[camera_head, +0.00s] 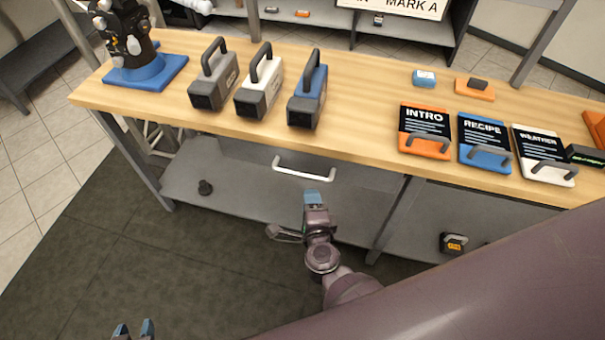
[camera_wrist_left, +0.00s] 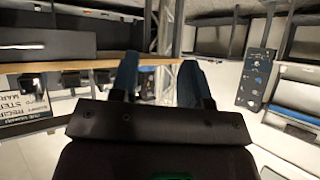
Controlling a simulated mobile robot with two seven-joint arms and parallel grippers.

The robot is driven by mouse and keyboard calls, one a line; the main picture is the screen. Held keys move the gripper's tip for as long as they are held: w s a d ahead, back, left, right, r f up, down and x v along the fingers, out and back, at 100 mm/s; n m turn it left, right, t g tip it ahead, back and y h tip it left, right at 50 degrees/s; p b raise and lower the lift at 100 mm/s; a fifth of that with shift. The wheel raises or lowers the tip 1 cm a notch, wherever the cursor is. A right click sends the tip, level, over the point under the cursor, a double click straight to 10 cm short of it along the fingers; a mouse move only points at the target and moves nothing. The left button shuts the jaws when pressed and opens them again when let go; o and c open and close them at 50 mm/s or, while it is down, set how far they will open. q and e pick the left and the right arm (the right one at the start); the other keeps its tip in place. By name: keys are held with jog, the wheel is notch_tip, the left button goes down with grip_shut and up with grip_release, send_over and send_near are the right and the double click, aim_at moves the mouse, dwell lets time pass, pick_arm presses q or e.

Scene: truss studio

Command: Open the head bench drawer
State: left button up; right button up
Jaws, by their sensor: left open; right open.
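The head bench drawer (camera_head: 353,177) is a grey front under the wooden bench top, and it looks shut. Its pale bar handle (camera_head: 303,174) runs across the front in the head view. My right gripper (camera_head: 313,196) has blue fingertips just below the handle's right half in the picture. It looks apart from the handle, and nothing shows in it. My left gripper (camera_head: 133,331) shows only its blue fingertips at the bottom edge of the head view, far from the drawer. In the left wrist view its two fingers (camera_wrist_left: 158,82) are spread with nothing between them.
The bench top (camera_head: 370,90) carries a grey, a white and a blue handled case, and several labelled cards at right. A dark object on a blue base (camera_head: 147,72) stands at left. A lower shelf (camera_head: 240,205) lies below the drawer. Dark floor in front is clear.

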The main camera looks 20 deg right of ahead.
aim_at(305, 174)
jog(key=b+x, duration=0.1)
jog(key=x, duration=0.9)
jog(key=shift+w+f, duration=0.1)
jog(key=shift+w, duration=0.05)
grip_shut()
